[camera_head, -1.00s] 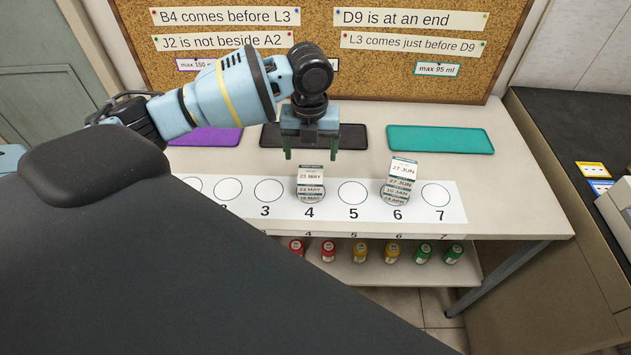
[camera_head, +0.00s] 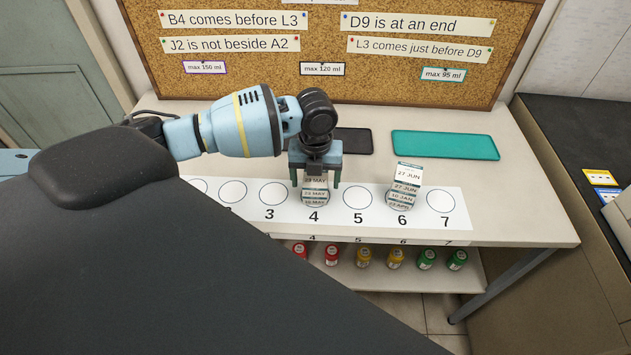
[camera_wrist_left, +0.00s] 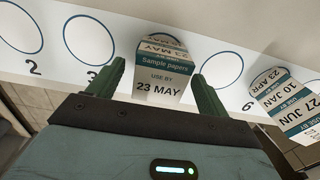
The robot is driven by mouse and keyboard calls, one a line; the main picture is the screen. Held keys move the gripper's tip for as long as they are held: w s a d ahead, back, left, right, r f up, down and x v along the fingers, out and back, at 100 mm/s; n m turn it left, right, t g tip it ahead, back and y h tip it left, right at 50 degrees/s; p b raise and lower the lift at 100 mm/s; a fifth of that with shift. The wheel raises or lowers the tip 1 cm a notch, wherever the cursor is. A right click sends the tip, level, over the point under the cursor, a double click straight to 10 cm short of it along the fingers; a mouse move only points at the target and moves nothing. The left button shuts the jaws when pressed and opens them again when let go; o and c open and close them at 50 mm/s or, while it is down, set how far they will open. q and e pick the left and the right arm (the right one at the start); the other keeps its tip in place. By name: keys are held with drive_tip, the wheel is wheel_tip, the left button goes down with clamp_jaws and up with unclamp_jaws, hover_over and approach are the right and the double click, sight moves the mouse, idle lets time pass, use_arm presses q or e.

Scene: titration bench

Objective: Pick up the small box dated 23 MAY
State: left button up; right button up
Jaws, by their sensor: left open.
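The small box dated 23 MAY (camera_head: 315,182) is white with dark bands and tops a small stack at circle 4. My left gripper (camera_head: 315,184) points down over this stack, with one finger on each side of the box. In the left wrist view my left gripper (camera_wrist_left: 158,82) is open, its green fingers apart around the near end of the box. Whether a finger touches it I cannot tell. My right gripper is not in view.
A second stack at circle 6, topped by a 27 JUN box (camera_head: 408,174), stands to the right. Circle 5 (camera_head: 358,196) between the stacks is empty. A teal mat (camera_head: 445,145) and a black mat (camera_head: 356,141) lie behind. Coloured bottles (camera_head: 364,256) stand on the shelf below.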

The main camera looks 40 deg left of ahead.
sight(315, 178)
use_arm(q)
drive_tip(key=shift+c, duration=0.5)
drive_tip(key=c, duration=1)
drive_tip(key=shift+o, duration=0.2)
drive_tip(key=shift+r, duration=0.1)
drive_tip(key=shift+r, duration=0.6)
wheel_tip(315, 178, up, 2)
drive_tip(key=shift+r, duration=0.2)
drive_tip(key=s, duration=0.5)
drive_tip(key=s+a, duration=0.1)
drive_tip(key=s, duration=0.4)
drive_tip(key=s+r, duration=0.1)
drive_tip(key=s, duration=0.5)
drive_tip(key=shift+a+p, duration=0.2)
drive_tip(key=shift+p, duration=0.15)
